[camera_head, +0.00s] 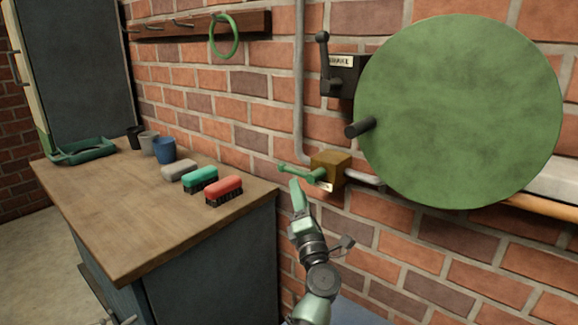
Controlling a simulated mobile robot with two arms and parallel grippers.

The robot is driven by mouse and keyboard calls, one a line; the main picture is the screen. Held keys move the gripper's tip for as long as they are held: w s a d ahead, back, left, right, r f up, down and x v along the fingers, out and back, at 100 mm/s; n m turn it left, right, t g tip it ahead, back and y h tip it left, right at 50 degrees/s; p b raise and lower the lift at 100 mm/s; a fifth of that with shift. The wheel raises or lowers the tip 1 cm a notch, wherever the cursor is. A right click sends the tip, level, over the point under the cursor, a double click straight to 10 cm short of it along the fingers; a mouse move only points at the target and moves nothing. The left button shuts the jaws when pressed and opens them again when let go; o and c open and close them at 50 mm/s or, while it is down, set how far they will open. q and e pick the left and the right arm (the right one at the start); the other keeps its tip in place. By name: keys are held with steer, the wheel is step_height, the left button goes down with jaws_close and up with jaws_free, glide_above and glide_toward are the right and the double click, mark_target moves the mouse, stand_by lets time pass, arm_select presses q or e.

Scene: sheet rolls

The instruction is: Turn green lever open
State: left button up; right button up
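The green lever (300,173) sticks out to the left from a brass-coloured valve block (331,166) on a pipe at the brick wall. It lies roughly level, with a knob at its left end.
A large green disc (460,110) with a dark handle (360,127) stands out at the right. A black lever box (343,75) is above the valve. A wooden-topped bench (120,215) on the left holds brushes (224,190), cups (164,150) and a green tray (82,151).

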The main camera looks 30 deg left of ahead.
mark_target(293, 172)
arm_select(q)
steer(key=x, duration=0.7)
steer(key=shift+a+r, duration=0.1)
steer(key=shift+r, duration=0.15)
jaws_close()
stand_by(1.1)
